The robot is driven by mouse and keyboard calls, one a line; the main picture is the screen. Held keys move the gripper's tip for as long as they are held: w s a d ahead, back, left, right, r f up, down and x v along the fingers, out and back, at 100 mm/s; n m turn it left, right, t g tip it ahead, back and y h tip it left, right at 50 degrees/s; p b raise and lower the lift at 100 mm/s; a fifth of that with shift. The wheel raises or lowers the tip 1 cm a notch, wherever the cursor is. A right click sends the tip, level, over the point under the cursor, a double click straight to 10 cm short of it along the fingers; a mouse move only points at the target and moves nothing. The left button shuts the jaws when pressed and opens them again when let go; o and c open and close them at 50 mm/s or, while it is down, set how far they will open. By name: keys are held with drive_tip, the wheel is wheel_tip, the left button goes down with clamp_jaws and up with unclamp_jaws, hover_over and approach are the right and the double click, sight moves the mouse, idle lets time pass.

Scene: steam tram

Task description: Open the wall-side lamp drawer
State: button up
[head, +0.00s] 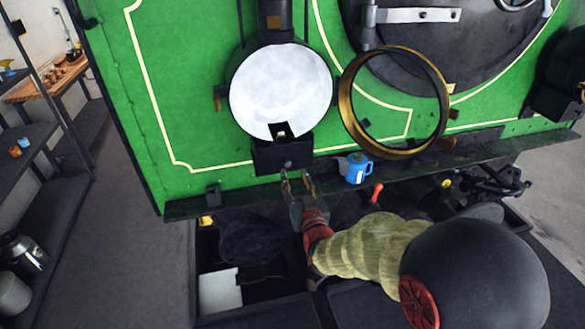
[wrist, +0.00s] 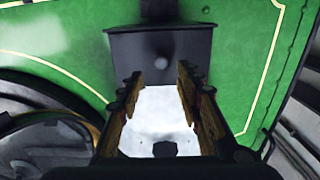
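The lamp (head: 281,88) on the green front has a round white reflector, which also shows in the wrist view (wrist: 160,118). The black drawer (head: 268,158) sits below the reflector with a small round knob (head: 288,163). The wrist view shows the drawer front (wrist: 125,48) and its knob (wrist: 162,63) upside down, and no gap is visible around the front. My gripper (head: 296,177) is just below and in front of the drawer. In the wrist view its fingers (wrist: 159,80) are spread apart, with the knob in line between them and nothing held.
The brass-rimmed lamp glass (head: 350,92) stands swung open to the right. A blue can (head: 357,168) stands on the ledge right of the drawer. A second dark lamp (head: 560,75) is at the far right. Shelves (head: 40,185) stand at left.

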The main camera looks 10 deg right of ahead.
sight(289, 165)
drive_tip(key=w, duration=0.5)
drive_tip(key=shift+w+f, duration=0.2)
drive_tip(key=shift+w, duration=0.15)
drive_tip(key=c, duration=0.3)
clamp_jaws()
idle(0.4)
